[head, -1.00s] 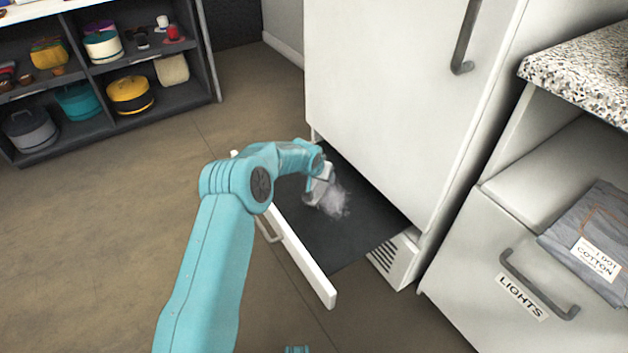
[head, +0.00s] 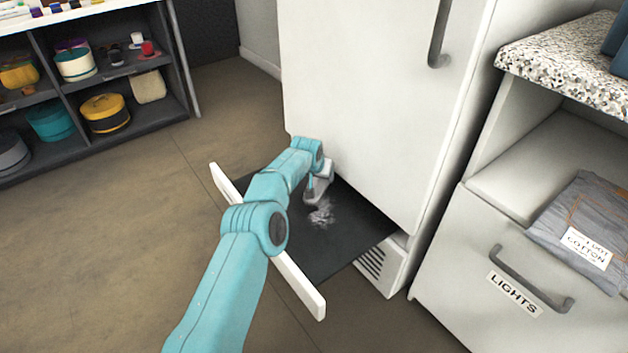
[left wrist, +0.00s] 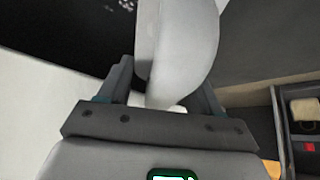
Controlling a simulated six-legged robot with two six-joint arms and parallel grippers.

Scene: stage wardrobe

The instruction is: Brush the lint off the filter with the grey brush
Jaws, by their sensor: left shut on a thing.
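The filter (head: 352,240) is a flat dark panel in a pulled-out drawer with a white front, under the tall white cabinet. A pale patch of lint (head: 321,213) lies near its middle. My left gripper (head: 318,180) is over the filter's back part, shut on the grey brush (head: 319,190), whose lower end is just behind the lint. I cannot tell whether the brush touches the filter. In the left wrist view the brush (left wrist: 185,45) stands between the fingers, with the dark filter (left wrist: 60,35) and a few lint specks (left wrist: 120,4) beyond. My right gripper is not in view.
The white drawer front (head: 300,288) lies beneath my left arm. The tall white cabinet (head: 360,90) is close behind the gripper. A lower cabinet labelled LIGHTS (head: 470,280) with folded grey cloth (head: 580,215) is at right. Shelves with hats (head: 105,113) stand at back left; floor between is clear.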

